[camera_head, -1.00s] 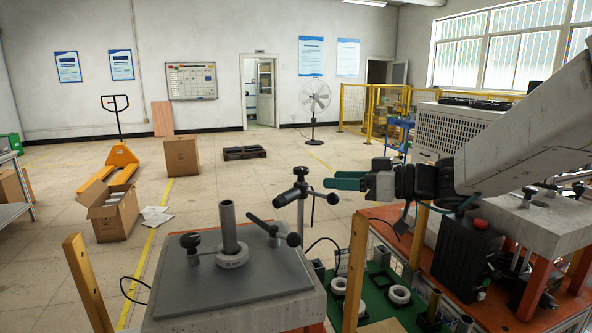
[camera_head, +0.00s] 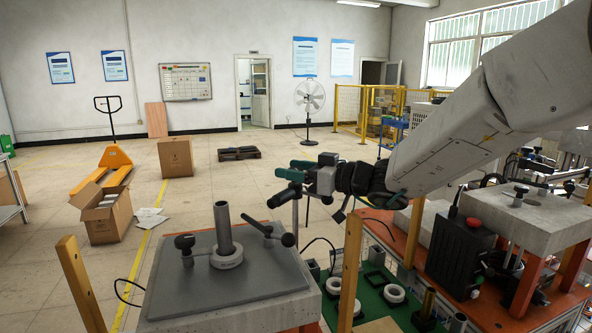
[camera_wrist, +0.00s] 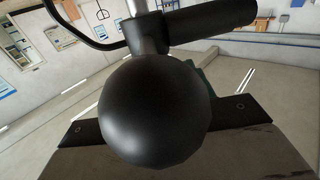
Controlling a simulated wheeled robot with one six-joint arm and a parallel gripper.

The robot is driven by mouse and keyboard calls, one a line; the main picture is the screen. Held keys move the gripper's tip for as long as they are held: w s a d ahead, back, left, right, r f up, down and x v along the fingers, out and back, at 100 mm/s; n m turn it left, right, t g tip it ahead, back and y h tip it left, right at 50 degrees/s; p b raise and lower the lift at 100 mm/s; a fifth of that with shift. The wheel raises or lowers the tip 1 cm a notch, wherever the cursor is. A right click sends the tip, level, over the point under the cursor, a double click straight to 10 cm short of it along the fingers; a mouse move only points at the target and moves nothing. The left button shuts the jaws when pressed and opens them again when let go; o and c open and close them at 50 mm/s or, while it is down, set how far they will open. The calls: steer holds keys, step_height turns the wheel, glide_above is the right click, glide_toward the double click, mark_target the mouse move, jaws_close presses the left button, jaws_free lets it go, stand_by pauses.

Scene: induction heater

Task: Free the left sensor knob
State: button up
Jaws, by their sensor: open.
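My gripper (camera_head: 296,169) has green fingers, open, and reaches leftward at the top of a thin post (camera_head: 295,216). The post carries a black bar handle (camera_head: 283,198), partly hidden by my gripper. In the wrist view a large black ball knob (camera_wrist: 155,115) fills the middle, very close, with a black cylindrical handle (camera_wrist: 210,20) behind it. I cannot tell whether the gripper touches it, nor which knob is the left sensor knob. A black knob (camera_head: 185,242) stands left on the grey plate (camera_head: 190,283); a ball-ended lever (camera_head: 270,232) stands right.
A grey upright tube in a ring (camera_head: 225,240) stands on the plate. Wooden posts (camera_head: 350,262) flank the stand. A green tray (camera_head: 385,295) with white rings and a black box with a red button (camera_head: 460,243) lie right.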

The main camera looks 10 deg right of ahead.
steer(key=c, duration=1)
steer(key=shift+o, duration=0.2)
steer(key=shift+n+g+y, duration=0.3)
steer(key=shift+n+g, duration=0.1)
steer(key=shift+g, duration=0.1)
steer(key=n+g+y, duration=0.1)
steer(key=g, duration=0.1)
steer(key=shift+w+d+n+g, duration=0.1)
steer(key=shift+n+g, duration=0.2)
steer(key=shift+n, duration=0.1)
steer(key=n+g+y, duration=0.1)
steer(key=n+g, duration=0.2)
steer(key=g, duration=0.2)
steer(key=shift+n+g, duration=0.4)
steer(key=n+g, duration=0.2)
steer(key=g, duration=0.2)
steer(key=n+g+h, duration=0.1)
steer(key=n+g, duration=0.2)
steer(key=g, duration=0.1)
steer(key=shift+r+n+g+h, duration=0.1)
steer(key=shift+n+g+h, duration=0.2)
steer(key=shift+n+g, duration=0.1)
